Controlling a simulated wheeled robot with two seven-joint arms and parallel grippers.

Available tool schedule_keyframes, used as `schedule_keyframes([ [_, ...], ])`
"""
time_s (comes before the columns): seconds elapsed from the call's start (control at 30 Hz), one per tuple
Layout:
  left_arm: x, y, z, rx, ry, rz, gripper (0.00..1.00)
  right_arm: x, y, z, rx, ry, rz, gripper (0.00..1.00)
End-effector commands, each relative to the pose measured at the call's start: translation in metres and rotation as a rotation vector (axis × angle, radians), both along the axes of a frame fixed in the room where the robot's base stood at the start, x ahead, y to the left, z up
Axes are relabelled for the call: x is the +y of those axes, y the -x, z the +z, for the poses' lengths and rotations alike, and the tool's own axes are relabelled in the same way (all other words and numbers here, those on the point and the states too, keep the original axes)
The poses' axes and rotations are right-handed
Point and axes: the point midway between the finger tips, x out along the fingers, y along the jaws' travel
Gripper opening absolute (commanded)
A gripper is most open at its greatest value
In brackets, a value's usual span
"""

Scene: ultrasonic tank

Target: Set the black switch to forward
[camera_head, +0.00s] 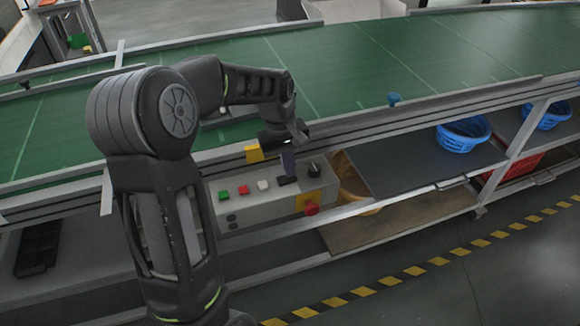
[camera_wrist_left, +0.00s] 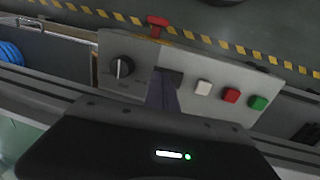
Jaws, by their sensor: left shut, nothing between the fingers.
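A grey control box (camera_head: 240,213) hangs under the conveyor's front edge. On it is a black rotary switch (camera_head: 314,170) with a pale pointer line; it also shows in the left wrist view (camera_wrist_left: 122,67). Beside it is a dark rectangular part (camera_wrist_left: 173,76), partly hidden by my fingers. My left gripper (camera_head: 289,172) is shut and empty, its fingers over this dark part, beside the rotary switch. I cannot tell whether they touch the box. In the left wrist view its fingers (camera_wrist_left: 162,92) point at the panel. My right gripper is not in view.
The panel also has white (camera_head: 263,184), red (camera_head: 244,190) and green (camera_head: 223,195) buttons, and a red mushroom button (camera_head: 311,208) on its front. The green conveyor (camera_head: 400,50) runs above. Blue baskets (camera_head: 463,134) stand on the shelf to the right.

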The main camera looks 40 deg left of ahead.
Motion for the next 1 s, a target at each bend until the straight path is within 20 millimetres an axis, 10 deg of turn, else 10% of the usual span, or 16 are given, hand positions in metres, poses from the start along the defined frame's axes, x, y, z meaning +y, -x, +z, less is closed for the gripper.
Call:
schedule_keyframes([
  [1.0,-0.002,0.0,-0.018,0.076,-0.043,-0.001,0.0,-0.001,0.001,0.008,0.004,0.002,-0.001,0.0],
])
